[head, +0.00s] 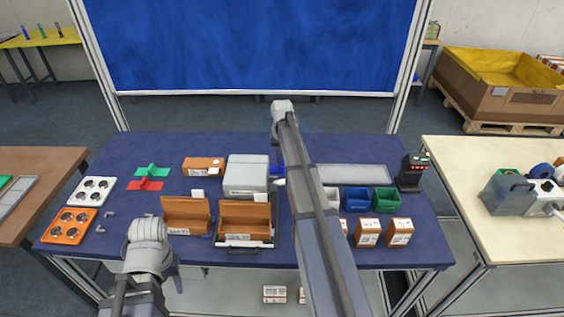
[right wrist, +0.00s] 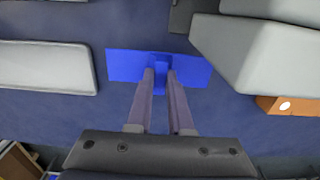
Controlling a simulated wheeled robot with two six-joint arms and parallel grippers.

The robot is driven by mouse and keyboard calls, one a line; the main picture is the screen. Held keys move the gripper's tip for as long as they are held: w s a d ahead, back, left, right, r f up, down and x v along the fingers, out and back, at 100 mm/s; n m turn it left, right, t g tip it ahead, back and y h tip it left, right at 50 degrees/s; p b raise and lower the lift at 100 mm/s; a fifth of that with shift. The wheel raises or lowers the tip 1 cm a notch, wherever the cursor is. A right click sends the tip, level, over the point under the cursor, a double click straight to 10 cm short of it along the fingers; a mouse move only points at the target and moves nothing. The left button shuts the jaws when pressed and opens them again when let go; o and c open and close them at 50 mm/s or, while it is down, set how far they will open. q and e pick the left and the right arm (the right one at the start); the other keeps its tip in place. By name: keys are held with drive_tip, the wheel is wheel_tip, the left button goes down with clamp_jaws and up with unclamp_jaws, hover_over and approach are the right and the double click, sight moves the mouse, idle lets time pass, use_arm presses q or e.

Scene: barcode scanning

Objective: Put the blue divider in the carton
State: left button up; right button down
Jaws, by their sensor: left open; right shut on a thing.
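The blue divider (right wrist: 126,65) is a flat blue piece with an upright middle tab. My right gripper (right wrist: 160,77) is shut on that tab, over the dark blue table. In the head view only a bit of the divider (head: 281,160) shows beside my right arm, which hides the right gripper. Two open brown cartons stand at the front of the table: a left one (head: 187,227) and a right one (head: 245,222) in a tray. Both have raised rear flaps. My left gripper (head: 150,262) is open, low in front of the left carton; its fingertips are mostly hidden.
A grey box-shaped machine (head: 246,175) stands behind the right carton, close to the divider. A grey pad (head: 355,174) lies to the right. Green (head: 152,170) and red (head: 145,184) dividers lie at left. Blue (head: 356,199) and green (head: 386,200) bins stand at right.

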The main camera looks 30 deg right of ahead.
sight(282, 164)
use_arm(q)
wheel_tip(282, 164, up, 21)
drive_tip(key=p, duration=1.9)
drive_tip(key=shift+p, duration=0.4)
use_arm(e)
wheel_tip(282, 164, up, 21)
use_arm(q)
drive_tip(key=shift+f, duration=0.15)
use_arm(e)
drive_tip(key=shift+a+f, duration=0.1)
drive_tip(key=shift+f, duration=0.05)
